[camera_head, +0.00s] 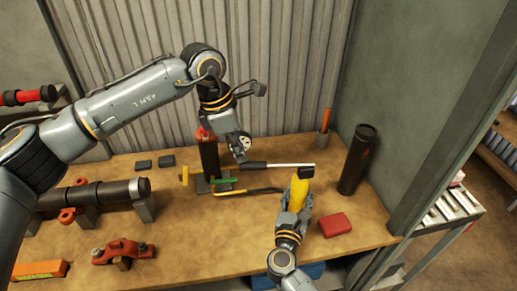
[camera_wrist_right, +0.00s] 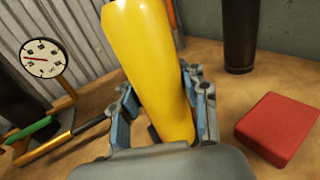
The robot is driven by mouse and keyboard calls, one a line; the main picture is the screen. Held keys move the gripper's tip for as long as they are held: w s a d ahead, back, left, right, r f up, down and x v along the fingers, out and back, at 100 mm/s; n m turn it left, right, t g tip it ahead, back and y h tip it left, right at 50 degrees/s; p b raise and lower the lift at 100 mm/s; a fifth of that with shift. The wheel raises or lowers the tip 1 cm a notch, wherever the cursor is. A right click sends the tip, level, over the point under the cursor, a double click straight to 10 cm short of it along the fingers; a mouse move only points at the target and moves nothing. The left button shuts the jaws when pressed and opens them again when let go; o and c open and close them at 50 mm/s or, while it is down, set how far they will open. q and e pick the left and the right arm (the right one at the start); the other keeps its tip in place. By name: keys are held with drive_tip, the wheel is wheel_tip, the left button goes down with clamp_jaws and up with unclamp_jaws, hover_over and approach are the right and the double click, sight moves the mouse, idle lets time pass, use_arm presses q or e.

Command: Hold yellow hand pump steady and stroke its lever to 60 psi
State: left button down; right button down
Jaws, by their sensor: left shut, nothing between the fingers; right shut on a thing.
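The yellow hand pump (camera_head: 299,194) stands upright over the bench, with a black head (camera_head: 306,172). My right gripper (camera_head: 296,208) is shut around its body; the right wrist view shows the yellow body (camera_wrist_right: 155,65) between the fingers. The lever (camera_head: 285,165), a silver rod with a black grip (camera_head: 253,165), reaches left from the head. My left gripper (camera_head: 243,150) is shut and empty, just above the grip's left end; whether it touches is unclear. A round white gauge (camera_wrist_right: 43,58) shows a red needle pointing left; its numbers are too small to read.
A black-and-yellow hose (camera_head: 250,191) and a green handle (camera_head: 223,181) lie left of the pump. A red block (camera_head: 334,224) and a dark upright cylinder (camera_head: 357,160) stand to the right. Dark pipe (camera_head: 95,194) and a red clamp (camera_head: 123,250) occupy the left bench.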

use_arm(q)
drive_tip(key=v, duration=1.2)
idle(0.4)
drive_tip(key=d, duration=0.2)
drive_tip(key=d+f, duration=0.1)
drive_tip(key=d, duration=0.1)
drive_tip(key=shift+d+f, duration=0.2)
drive_tip(key=shift+d, duration=0.05)
drive_tip(key=shift+a, duration=0.1)
